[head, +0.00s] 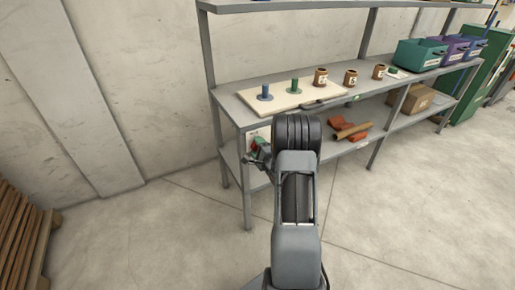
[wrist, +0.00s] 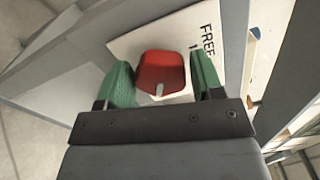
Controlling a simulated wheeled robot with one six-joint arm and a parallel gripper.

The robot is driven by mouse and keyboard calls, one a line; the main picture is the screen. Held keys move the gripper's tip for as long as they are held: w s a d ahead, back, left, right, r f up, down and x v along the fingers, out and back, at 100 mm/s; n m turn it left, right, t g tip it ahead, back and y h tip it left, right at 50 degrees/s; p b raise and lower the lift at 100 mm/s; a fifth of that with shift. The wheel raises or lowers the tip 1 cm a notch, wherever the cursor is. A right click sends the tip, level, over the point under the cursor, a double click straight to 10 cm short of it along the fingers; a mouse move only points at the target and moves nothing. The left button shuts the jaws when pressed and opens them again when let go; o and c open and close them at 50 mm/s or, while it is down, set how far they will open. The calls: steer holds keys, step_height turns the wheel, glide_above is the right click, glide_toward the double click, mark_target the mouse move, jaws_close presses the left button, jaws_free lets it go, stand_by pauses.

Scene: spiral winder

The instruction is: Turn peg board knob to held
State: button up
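The red knob (wrist: 160,72) sits on a white label plate (wrist: 135,43) in the wrist view. A pale pointer mark shows on the knob's lower edge, and the plate reads "FREE"; other lettering is cut off or hidden. My gripper (wrist: 163,80) has its green fingers on either side of the knob, with narrow gaps visible, so it looks open around it. In the head view my gripper (head: 258,152) is at the near left end of the bench, by the white plate (head: 262,133). The peg board (head: 285,98) lies on the bench top with a blue peg (head: 265,92) and a green peg (head: 294,86).
Brown spools (head: 351,77) stand along the grey bench (head: 235,107). Teal (head: 420,54) and purple bins stand at its far end. The lower shelf holds orange-brown pieces (head: 350,131) and a cardboard box (head: 411,98). A wooden pallet (head: 22,240) is at far left. The floor before the bench is clear.

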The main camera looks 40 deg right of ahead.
steer(key=shift+o, duration=1)
steer(key=s+a+p, duration=0.1)
steer(key=s+a, duration=0.1)
steer(key=s, duration=1.1)
steer(key=shift+s, duration=0.4)
